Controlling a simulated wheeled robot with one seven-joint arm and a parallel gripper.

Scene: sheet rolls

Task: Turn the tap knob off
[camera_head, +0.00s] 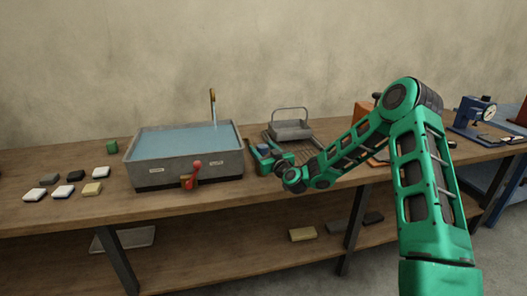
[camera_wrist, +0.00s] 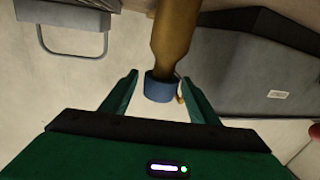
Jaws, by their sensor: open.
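The tap valve sits on the front of the grey basin, with a red-ended lever (camera_head: 197,164) angled up to the right. A small red part also shows at the right edge of the wrist view (camera_wrist: 315,131). A brass spout (camera_head: 213,96) rises behind the basin, with a thin pale stream below it. My gripper (camera_head: 264,156) is right of the basin, apart from the lever. In the wrist view my gripper (camera_wrist: 160,88) is open, its fingers on either side of a blue cap (camera_wrist: 159,91) on a brown bottle-like object (camera_wrist: 174,35). Contact cannot be told.
The basin (camera_head: 165,170) holds water. A grey tray with a wire handle (camera_head: 290,128) stands right of my gripper. Several small blocks (camera_head: 92,188) lie at left. A blue-based gauge device (camera_head: 475,115) stands at far right. The bench front before the basin (camera_head: 240,192) is clear.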

